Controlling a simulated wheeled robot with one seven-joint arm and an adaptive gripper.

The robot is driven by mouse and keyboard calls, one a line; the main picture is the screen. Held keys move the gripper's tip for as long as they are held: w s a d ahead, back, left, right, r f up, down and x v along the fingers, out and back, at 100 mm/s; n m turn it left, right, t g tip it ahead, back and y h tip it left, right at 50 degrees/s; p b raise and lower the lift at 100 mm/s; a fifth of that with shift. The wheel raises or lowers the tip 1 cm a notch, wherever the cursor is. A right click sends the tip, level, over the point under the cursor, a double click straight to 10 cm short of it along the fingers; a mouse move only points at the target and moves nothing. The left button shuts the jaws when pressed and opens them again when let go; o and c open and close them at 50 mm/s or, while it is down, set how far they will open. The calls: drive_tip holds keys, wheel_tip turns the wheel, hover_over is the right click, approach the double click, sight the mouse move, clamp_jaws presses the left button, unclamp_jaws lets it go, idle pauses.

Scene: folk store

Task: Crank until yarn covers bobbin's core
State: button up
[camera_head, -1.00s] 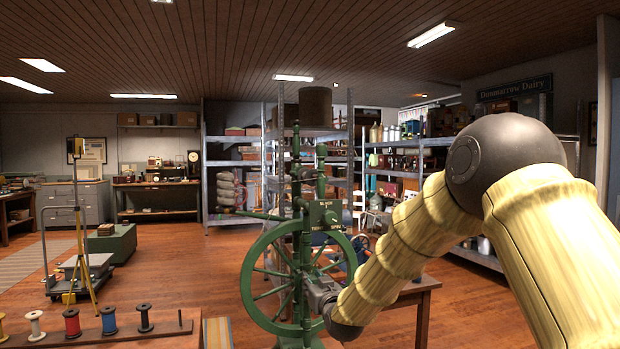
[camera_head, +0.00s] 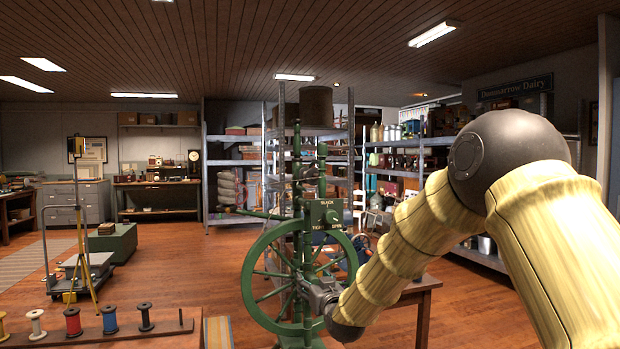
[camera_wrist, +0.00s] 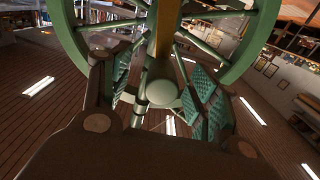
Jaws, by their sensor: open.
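The green spinning wheel (camera_head: 263,240) stands upright in front of me in the head view. A small green box with lettering (camera_head: 324,214) sits on its frame above the wheel. My gripper (camera_head: 308,287) is low at the front of the wheel, near its hub. In the wrist view my gripper (camera_wrist: 158,100) is open, with a finger on each side of a rounded grey-green knob (camera_wrist: 162,93). Whether the fingers touch it I cannot tell. The wheel's rim and spokes fill the top of that view. I cannot make out the bobbin's core or any yarn on it.
A wooden table (camera_head: 415,287) stands behind my arm. Open floor lies to the left.

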drive_tip(key=v, duration=0.8)
drive_tip(key=shift+s+b, duration=0.2)
drive_tip(key=shift+b, duration=0.1)
idle(0.5)
drive_tip(key=shift+d, duration=0.1)
drive_tip(key=s+d+f+m+g+h+p, duration=0.1)
drive_tip(key=s+d+f+g+p, duration=0.15)
drive_tip(key=s+f, duration=0.6)
drive_tip(key=s+d+f+g+h+p, duration=0.1)
drive_tip(key=s+d+f+g, duration=0.25)
drive_tip(key=f, duration=1.05)
drive_tip(key=s+d+f+m+g+h+p, duration=0.15)
drive_tip(key=s+d+f, duration=0.25)
drive_tip(key=s+f, duration=0.55)
drive_tip(key=s+d+f+g+p, duration=0.1)
drive_tip(key=s+d+f+g, duration=0.2)
drive_tip(key=s, duration=0.9)
drive_tip(key=s+d+f+m+g+h+p, duration=0.1)
drive_tip(key=s+d+f+g+p, duration=0.1)
drive_tip(key=s+f, duration=0.5)
drive_tip(key=s+d+f+g+h+p, duration=0.1)
drive_tip(key=s+d+f+g, duration=0.3)
drive_tip(key=s, duration=1.3)
drive_tip(key=shift+s+d+f+g+p, duration=0.3)
drive_tip(key=shift+d+f+g+p, duration=0.05)
drive_tip(key=shift+d+f+p, duration=0.3)
